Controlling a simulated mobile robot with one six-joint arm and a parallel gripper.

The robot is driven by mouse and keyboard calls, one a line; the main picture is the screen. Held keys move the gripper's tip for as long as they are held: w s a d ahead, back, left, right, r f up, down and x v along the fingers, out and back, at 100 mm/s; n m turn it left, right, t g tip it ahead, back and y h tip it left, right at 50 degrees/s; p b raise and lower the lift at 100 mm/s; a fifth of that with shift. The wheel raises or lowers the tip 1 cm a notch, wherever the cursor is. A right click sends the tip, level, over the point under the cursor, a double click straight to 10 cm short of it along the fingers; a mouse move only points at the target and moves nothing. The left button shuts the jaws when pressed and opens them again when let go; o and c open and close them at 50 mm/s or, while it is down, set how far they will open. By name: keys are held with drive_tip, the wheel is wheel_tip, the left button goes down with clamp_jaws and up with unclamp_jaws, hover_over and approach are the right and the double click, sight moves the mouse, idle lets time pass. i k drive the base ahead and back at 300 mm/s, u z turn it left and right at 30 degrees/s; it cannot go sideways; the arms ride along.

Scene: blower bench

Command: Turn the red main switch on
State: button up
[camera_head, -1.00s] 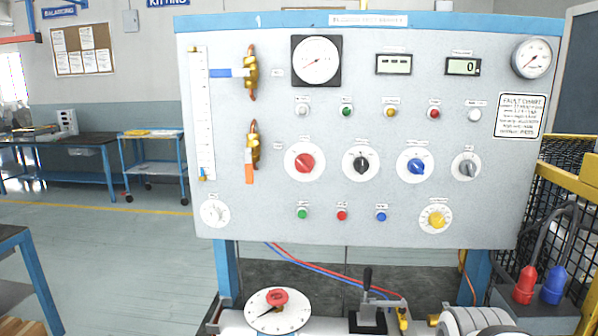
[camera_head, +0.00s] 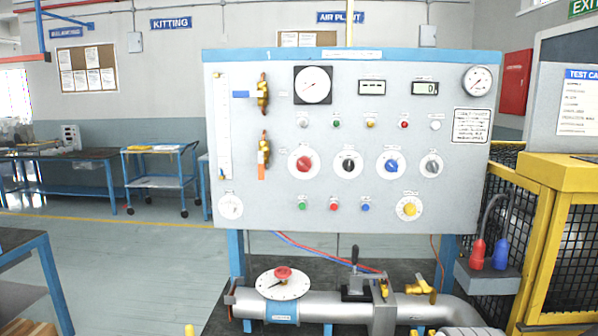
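The red main switch, a red rotary knob (camera_head: 304,163) on a round white dial plate, sits on the grey panel (camera_head: 250,110), at the left of a row of knobs. The black, blue and grey knobs stand to its right. The red knob's pointer looks tilted; its exact setting and the small labels are too small to read. My gripper is not in view, and nothing touches the switch.
Below the panel, a silver pipe (camera_head: 330,305) carries a red-knobbed dial (camera_head: 283,283) and a black lever (camera_head: 354,256). A yellow guard (camera_head: 540,210) stands at the right. Red and blue plugs (camera_head: 489,254) sit beside it.

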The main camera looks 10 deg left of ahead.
sight(304, 163)
drive_tip(key=z, duration=0.15)
drive_tip(key=i, duration=0.85)
drive_tip(key=u, duration=0.05)
